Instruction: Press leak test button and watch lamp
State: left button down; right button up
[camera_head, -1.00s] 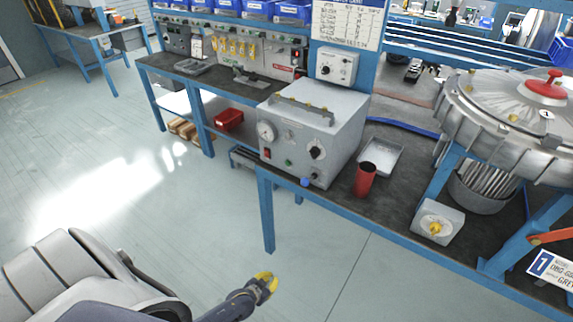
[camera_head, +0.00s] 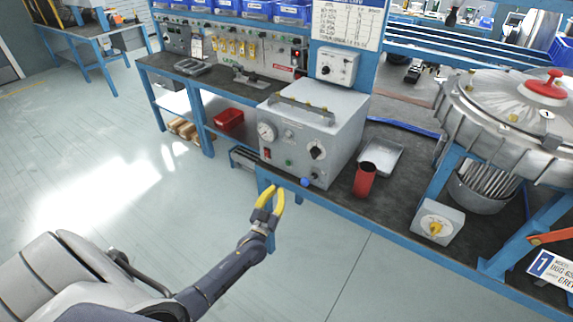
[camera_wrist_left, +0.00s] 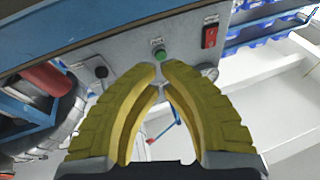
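The grey leak test box (camera_head: 330,118) sits on the bench end. Its front panel has a round gauge (camera_head: 266,132), a red switch (camera_head: 267,154), a small green button (camera_head: 288,162) and a black knob (camera_head: 316,151). I cannot tell which part is the lamp. My left gripper (camera_head: 275,189), with yellow fingers, is below and in front of the panel, its fingers apart and empty. In the left wrist view the panel appears inverted; the green button (camera_wrist_left: 160,55) lies just beyond the fingertips (camera_wrist_left: 160,68), and the red switch (camera_wrist_left: 210,36) is to its right. My right gripper is out of view.
A blue ball-shaped part (camera_head: 304,182) is at the box's lower front. A yellow-knobbed box (camera_head: 437,224) is further right. The floor before the bench is clear.

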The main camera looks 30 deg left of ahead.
aim_at(288, 163)
pick_arm(q)
jog(key=s+a+r+n+t+y, duration=0.1)
jog(key=s+a+r+n+y, duration=0.1)
jog(key=r+y, duration=0.3)
jog(key=shift+s+a+r+n, duration=0.15)
jog(key=shift+a+r+n, duration=0.25)
jog(key=shift+a+r, duration=0.35)
jog(key=shift+d+r, duration=0.1)
jog(key=shift+d, duration=0.05)
jog(key=w, duration=0.8)
jog(key=shift+w+d, duration=0.3)
jog(key=shift+w, duration=0.1)
jog(key=shift+w, duration=0.8)
dwell(1.8)
jog(key=shift+s, duration=0.8)
jog(key=shift+s, duration=0.15)
